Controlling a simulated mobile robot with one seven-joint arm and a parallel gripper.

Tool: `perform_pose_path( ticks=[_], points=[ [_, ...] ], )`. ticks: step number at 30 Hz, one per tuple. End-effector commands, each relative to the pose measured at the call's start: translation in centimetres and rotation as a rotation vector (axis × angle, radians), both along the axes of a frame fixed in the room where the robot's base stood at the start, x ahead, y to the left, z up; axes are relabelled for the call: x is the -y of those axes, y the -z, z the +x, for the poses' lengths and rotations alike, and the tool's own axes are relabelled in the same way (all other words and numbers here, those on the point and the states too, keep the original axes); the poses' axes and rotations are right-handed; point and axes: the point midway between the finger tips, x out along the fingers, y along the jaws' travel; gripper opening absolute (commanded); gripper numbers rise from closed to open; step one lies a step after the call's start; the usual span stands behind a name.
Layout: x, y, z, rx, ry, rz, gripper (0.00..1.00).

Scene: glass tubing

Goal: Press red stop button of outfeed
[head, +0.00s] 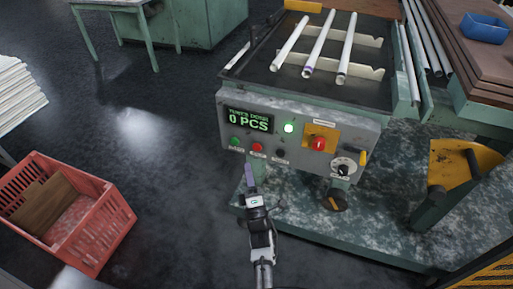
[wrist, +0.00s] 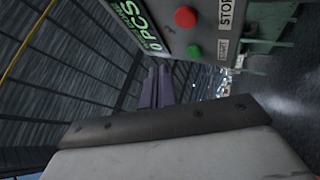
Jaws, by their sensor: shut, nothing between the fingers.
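The red stop button (head: 257,147) is on the grey control panel (head: 370,135), right of the green button (head: 235,142). In the wrist view the red button (wrist: 185,17) is at the top, beside a STOP label (wrist: 229,12), and the green button (wrist: 194,52) is below it. My gripper (head: 249,168) is shut and empty. In the head view it appears just below the two buttons. Its fingers (wrist: 157,75) look apart from both buttons in the wrist view. The exact gap to the panel is hard to tell.
The panel also has a display reading 0 PCS (head: 250,120), a black button (head: 280,153), a larger red knob on a yellow plate (head: 318,143) and a dial (head: 344,167). Glass tubes (head: 318,45) lie above. A red crate (head: 105,225) stands on the floor at left.

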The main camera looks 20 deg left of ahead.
Motion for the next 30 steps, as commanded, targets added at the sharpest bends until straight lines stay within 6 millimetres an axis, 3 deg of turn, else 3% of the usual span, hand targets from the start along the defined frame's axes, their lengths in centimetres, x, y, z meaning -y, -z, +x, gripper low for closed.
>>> perform_pose_path(
  ticks=[6, 12, 30],
  points=[
    [0.0, 0.2, 3.2, 0.001, -0.001, 0.002, 0.00],
    [0.2, 0.2, 4.9, 0.000, 0.000, 0.000, 0.00],
    [0.2, 0.0, 5.4, 0.000, -0.001, 0.000, 0.00]
  ],
)
